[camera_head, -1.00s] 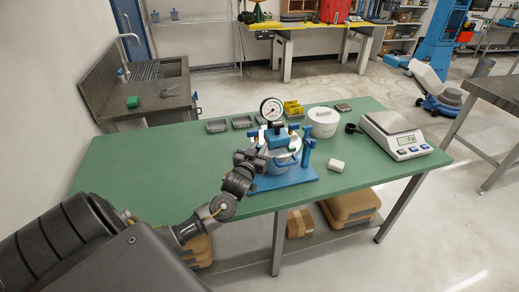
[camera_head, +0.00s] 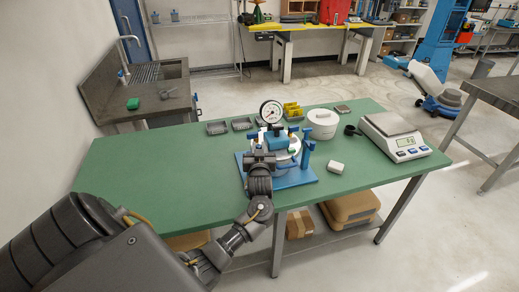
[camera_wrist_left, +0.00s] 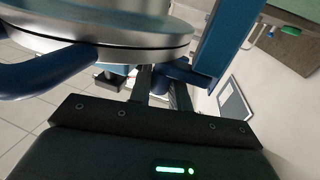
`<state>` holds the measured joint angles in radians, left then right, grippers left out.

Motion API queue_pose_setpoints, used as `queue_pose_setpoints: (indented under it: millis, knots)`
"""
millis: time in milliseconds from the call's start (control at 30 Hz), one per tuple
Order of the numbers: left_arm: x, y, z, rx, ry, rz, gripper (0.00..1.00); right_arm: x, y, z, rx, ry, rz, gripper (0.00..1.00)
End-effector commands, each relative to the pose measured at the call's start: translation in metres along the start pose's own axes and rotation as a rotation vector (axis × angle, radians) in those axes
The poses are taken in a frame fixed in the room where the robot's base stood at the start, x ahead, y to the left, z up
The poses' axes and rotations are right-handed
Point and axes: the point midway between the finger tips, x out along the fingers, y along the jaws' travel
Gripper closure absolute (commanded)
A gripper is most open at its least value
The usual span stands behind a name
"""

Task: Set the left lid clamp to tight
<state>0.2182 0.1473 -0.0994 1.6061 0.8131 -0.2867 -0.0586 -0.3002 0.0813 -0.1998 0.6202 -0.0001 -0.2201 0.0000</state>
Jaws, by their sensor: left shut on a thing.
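A metal pressure vessel (camera_head: 288,161) with a blue lid fitting and a round dial gauge (camera_head: 271,111) stands on a blue base plate (camera_head: 300,179) on the green table. My left gripper (camera_head: 260,157) is at the vessel's front left and hides the left lid clamp in the head view. In the left wrist view the gripper fingers (camera_wrist_left: 164,88) are shut on a blue part below the vessel's metal rim (camera_wrist_left: 130,48), apparently the left lid clamp (camera_wrist_left: 178,72). The clamp's setting cannot be read. My right gripper is not in view.
A blue curved handle (camera_wrist_left: 45,70) lies close left of the fingers in the wrist view. The table's left part is clear.

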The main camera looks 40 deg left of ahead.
Motion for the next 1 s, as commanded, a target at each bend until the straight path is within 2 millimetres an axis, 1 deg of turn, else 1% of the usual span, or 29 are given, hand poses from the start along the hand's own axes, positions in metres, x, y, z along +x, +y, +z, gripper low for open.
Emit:
queue_pose_setpoints:
  millis: [167, 200, 333, 600, 700, 767, 833, 1000]
  knots:
    - [0.001, -0.002, -0.001, -0.001, 0.003, -0.003, 1.0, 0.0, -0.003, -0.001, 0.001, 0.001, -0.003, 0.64]
    - [0.001, -0.002, -0.001, -0.001, 0.003, -0.003, 0.8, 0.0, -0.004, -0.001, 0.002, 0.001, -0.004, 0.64]
    - [0.001, -0.001, -0.001, -0.001, 0.003, -0.002, 0.63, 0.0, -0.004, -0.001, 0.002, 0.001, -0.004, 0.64]
    - [0.0, 0.0, -0.001, -0.001, 0.002, 0.0, 0.62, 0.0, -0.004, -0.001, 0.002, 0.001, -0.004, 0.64]
    - [-0.005, 0.001, 0.001, -0.001, 0.001, 0.002, 0.62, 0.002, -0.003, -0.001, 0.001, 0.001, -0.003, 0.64]
    - [-0.012, 0.001, 0.001, -0.002, 0.002, 0.002, 0.62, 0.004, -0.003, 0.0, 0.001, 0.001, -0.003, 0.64]
    - [-0.024, 0.0, 0.003, -0.003, 0.001, 0.002, 0.62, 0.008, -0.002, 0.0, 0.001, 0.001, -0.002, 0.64]
    - [-0.059, -0.001, 0.003, -0.005, 0.0, 0.001, 0.62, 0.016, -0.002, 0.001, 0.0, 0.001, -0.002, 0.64]
